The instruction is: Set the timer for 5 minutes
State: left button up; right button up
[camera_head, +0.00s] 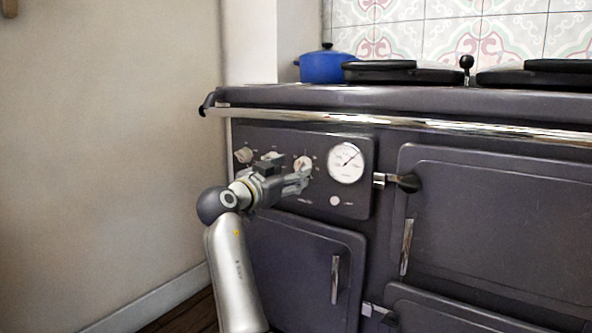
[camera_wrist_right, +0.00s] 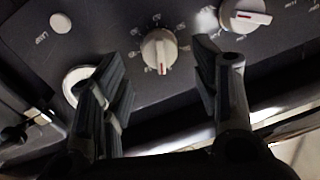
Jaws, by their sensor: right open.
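A round white knob with a red mark (camera_head: 303,162) sits on the cooker's dark control panel (camera_head: 360,205), just left of the gauge. In the right wrist view this knob (camera_wrist_right: 159,50) is ringed by printed marks too blurred to read surely. My right gripper (camera_head: 299,180) is open at the panel, close below the knob in the head view. In the wrist view its fingers stand on either side of the knob, with visible gaps. I cannot tell how far the fingertips are from the panel. My left gripper is out of view.
A second white knob (camera_wrist_right: 245,15) is beside the right finger in the wrist view. A white gauge (camera_head: 346,162) and small round lamp (camera_head: 334,201) are close right of my gripper. A chrome rail (camera_head: 400,121) runs above the panel. A blue pot (camera_head: 325,66) stands on top.

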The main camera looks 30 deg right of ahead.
jog(key=v, duration=0.8)
jog(key=shift+w, duration=0.1)
